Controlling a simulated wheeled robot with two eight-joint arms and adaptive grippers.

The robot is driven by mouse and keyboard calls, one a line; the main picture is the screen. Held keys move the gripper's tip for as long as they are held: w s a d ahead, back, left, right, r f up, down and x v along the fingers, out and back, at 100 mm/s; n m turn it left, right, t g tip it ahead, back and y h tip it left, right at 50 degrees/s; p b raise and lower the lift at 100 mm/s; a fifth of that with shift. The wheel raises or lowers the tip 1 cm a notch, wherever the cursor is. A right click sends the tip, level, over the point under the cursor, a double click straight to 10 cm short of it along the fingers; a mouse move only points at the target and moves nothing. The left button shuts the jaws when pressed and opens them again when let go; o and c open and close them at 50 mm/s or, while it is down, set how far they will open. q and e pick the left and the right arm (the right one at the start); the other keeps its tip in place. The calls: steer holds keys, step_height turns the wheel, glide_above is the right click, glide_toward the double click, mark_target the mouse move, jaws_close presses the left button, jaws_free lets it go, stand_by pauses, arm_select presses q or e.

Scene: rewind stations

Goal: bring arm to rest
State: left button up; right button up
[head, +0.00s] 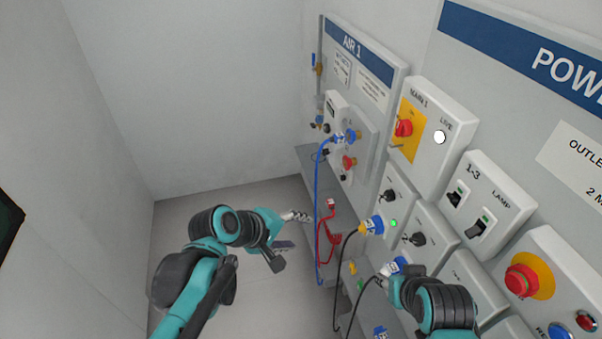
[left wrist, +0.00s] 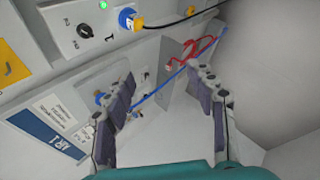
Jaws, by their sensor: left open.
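My left arm comes in from the lower left of the head view. Its gripper (head: 289,231) is open and empty, in the air in front of the grey shelf below the AIR 1 panel (head: 365,70). In the left wrist view the two fingers of my left gripper (left wrist: 165,92) stand wide apart with nothing held between them. A blue hose (left wrist: 156,88) and the panel show behind the gap. My right arm (head: 440,300) is at the lower right of the head view, in front of the power panel.
A blue hose (head: 317,205) and a coiled red cable (head: 328,235) hang near my left gripper. Black cables run from blue plugs (head: 372,225) on the power panel, close to my right arm. Open floor (head: 185,215) lies left, beside the plain wall.

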arm_select(q)
steer(key=s+a+f+m+y+b, duration=0.6)
steer(key=s+a+f+m, duration=0.3)
steer(key=a, duration=0.4)
steer(key=shift+t, duration=0.4)
steer(key=shift+d, duration=0.1)
steer(key=shift+f, duration=0.1)
stand_by(0.8)
